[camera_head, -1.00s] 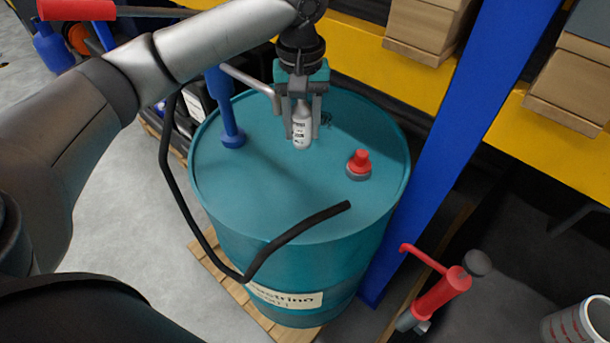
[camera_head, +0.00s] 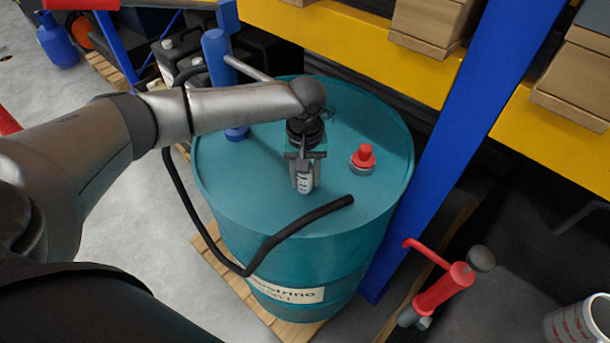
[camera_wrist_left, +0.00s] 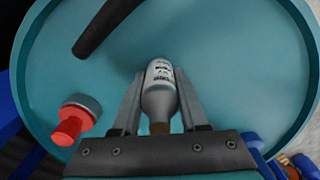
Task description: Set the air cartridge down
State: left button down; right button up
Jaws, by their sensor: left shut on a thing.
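The air cartridge (camera_head: 304,181) is a small grey-white bottle shape with dark print. My left gripper (camera_head: 303,177) is shut on it, over the top of the teal drum (camera_head: 245,190). In the left wrist view the cartridge (camera_wrist_left: 160,92) sits between the two fingers of the gripper (camera_wrist_left: 160,105), with its neck toward the palm. Whether its far end touches the drum top is hard to tell. My right gripper is not in view.
A red cap (camera_head: 363,157) stands on the drum right of the cartridge. A black hose (camera_head: 300,225) crosses the drum's front. A blue pump (camera_head: 217,50) stands behind my arm. A blue post (camera_head: 470,130) and a red hand pump (camera_head: 442,290) are on the right.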

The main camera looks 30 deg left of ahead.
pick_arm(q)
jog(key=shift+c, duration=2.2)
grip_release()
